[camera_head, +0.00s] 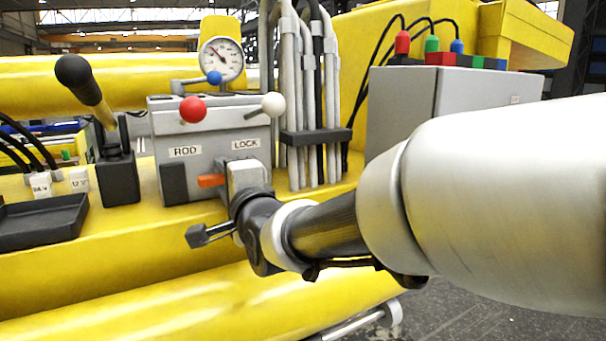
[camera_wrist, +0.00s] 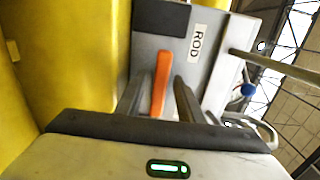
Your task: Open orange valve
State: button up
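The orange valve handle (camera_head: 211,181) is on the lower front of the grey control box (camera_head: 213,134), below the labels ROD and LOCK. My gripper (camera_head: 230,182) is at the box front, and its hand hides the area just right of the handle. In the wrist view, the orange handle (camera_wrist: 160,80) runs lengthwise between the two fingers of my gripper (camera_wrist: 158,95). The fingers are apart, with a visible gap on each side of the handle. The fingertips look close to the box face; I cannot tell whether they touch it.
A red-knobbed lever (camera_head: 193,109) and a white-knobbed lever (camera_head: 272,104) stick out above the handle. A black-knobbed lever (camera_head: 76,74) stands left. Grey pipes (camera_head: 306,90) and a grey cabinet (camera_head: 440,98) stand right. A black tray (camera_head: 42,222) lies at far left.

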jog(key=shift+w, duration=0.1)
jog(key=shift+c, duration=0.4)
grip_shut()
